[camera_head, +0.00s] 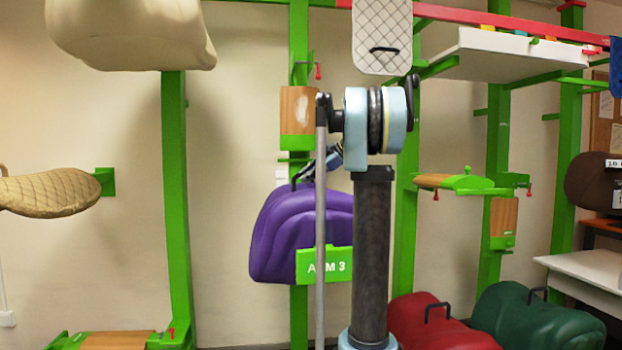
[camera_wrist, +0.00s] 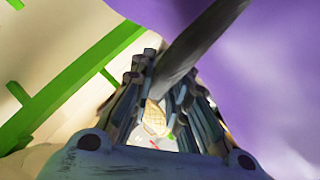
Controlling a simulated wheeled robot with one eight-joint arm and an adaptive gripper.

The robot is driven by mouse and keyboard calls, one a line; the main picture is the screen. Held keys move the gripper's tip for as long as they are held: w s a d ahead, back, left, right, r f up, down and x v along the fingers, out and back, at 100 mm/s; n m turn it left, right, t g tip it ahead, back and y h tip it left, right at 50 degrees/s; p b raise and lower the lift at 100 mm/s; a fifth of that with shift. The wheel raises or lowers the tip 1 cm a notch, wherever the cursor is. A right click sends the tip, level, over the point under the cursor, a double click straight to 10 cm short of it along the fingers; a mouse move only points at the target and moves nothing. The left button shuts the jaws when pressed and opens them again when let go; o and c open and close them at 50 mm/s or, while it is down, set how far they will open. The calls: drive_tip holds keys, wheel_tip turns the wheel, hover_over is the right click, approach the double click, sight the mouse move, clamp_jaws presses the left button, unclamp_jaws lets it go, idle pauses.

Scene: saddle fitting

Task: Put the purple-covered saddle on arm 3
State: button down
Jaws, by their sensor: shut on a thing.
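The purple-covered saddle (camera_head: 285,235) is in the middle of the head view, in front of a green post. Its purple side fills the right of the wrist view (camera_wrist: 275,70). My gripper (camera_head: 306,173) is at the saddle's top, partly hidden behind my own arm. In the wrist view, my gripper (camera_wrist: 163,88) is shut on the saddle's dark handle (camera_wrist: 200,40), which runs between the fingers. The green ARM 3 sign (camera_head: 312,266) stands in front of the saddle's lower right part. The support behind the sign is hidden, so I cannot tell whether the saddle rests on it.
A wooden-faced panel (camera_head: 297,105) is on the post above the saddle. A cream saddle (camera_head: 130,35) and tan pad (camera_head: 50,193) are at left. A wood-topped arm (camera_head: 445,181) extends at right. Red (camera_head: 435,325) and green (camera_head: 535,320) saddles sit low at right.

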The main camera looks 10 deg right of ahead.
drive_tip(key=c, duration=1.5)
unclamp_jaws()
drive_tip(key=shift+o, duration=0.2)
